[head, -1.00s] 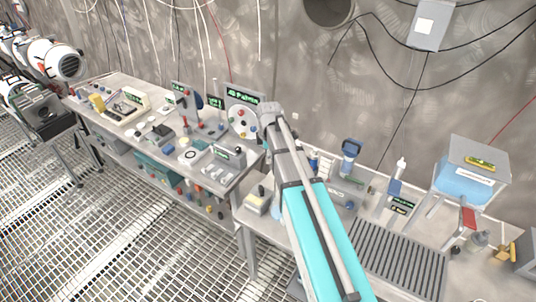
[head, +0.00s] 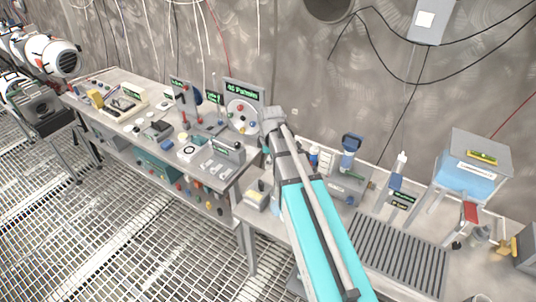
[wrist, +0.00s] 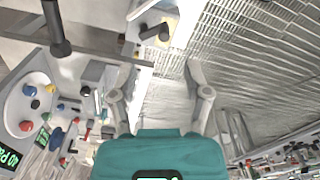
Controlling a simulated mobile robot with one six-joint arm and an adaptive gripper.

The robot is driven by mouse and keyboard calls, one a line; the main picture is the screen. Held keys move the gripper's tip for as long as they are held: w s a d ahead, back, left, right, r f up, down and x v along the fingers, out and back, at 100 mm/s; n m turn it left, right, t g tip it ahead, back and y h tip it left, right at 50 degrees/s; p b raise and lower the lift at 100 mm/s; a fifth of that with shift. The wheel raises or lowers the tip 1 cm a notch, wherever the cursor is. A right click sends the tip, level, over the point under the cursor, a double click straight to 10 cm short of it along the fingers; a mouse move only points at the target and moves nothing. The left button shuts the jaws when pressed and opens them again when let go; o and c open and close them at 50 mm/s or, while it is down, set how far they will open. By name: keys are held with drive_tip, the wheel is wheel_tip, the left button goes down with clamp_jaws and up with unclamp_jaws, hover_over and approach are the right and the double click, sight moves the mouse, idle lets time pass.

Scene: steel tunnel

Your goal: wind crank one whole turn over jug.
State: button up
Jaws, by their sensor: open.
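I cannot clearly make out a crank. A red part (head: 470,212) and a dark knob (head: 456,245) show below the blue tank (head: 465,178) at the right of the head view, and either could belong to one. A small grey vessel (head: 481,235) beside them may be the jug. My gripper (wrist: 162,95) is open and empty in the wrist view, its two fingers wide apart. It points down past a bench edge towards the floor. In the wrist view a dark cylindrical knob (wrist: 154,32) on a pale block lies beyond the fingers. The head view does not show my fingers.
A dial board (head: 242,116) with coloured knobs stands on the left bench; its dial also shows in the wrist view (wrist: 38,92). A ribbed grey tray (head: 398,255) lies on the right bench. A bottle (head: 399,165) stands behind it. The grating floor (head: 130,235) is clear at left.

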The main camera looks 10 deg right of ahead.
drive_tip(key=s+f+m+b, duration=0.2)
drive_tip(key=s+m, duration=0.4)
drive_tip(key=s, duration=0.1)
drive_tip(key=s+f+m+b, duration=0.2)
drive_tip(key=s+m, duration=0.4)
drive_tip(key=s, duration=0.1)
drive_tip(key=shift+a+f+m, duration=0.25)
drive_tip(key=shift+f+m, duration=0.15)
drive_tip(key=shift+s, duration=0.1)
